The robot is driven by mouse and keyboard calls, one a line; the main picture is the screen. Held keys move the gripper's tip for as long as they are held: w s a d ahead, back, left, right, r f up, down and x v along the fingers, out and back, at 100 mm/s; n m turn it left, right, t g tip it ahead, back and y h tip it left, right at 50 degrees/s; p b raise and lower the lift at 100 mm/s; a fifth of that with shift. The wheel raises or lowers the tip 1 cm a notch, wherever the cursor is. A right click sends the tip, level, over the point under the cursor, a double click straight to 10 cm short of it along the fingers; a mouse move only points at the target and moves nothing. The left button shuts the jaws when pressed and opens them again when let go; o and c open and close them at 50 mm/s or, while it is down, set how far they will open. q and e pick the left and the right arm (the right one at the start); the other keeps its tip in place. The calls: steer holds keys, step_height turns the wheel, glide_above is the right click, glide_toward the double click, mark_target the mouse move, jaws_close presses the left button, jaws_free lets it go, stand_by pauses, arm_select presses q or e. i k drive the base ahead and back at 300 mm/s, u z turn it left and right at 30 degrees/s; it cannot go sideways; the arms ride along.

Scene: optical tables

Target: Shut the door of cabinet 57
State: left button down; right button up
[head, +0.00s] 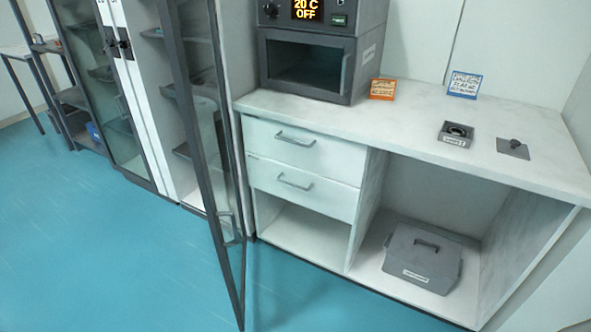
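A tall cabinet (152,75) with several shelves stands left of the white bench. Its glass door (208,115) with a dark frame is open and swung out into the room, towards me. The door's lower corner reaches over the blue floor in front of the bench drawers. A small handle (229,230) shows low on the door. No number 57 can be read on the cabinet from here. Neither of my grippers is in view.
Another glass-fronted cabinet (97,75) to the left looks closed. The bench (400,130) carries an oven (312,60) reading 20 C OFF, small signs and two small devices. A grey lidded box (422,258) sits beneath. The blue floor (110,250) at left is clear.

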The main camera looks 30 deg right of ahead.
mark_target(231, 202)
steer(key=z, duration=0.35)
steer(key=i, duration=1)
steer(key=k, duration=1)
steer(key=z, duration=1.85)
steer(key=i, duration=1.1)
steer(key=u, duration=2.2)
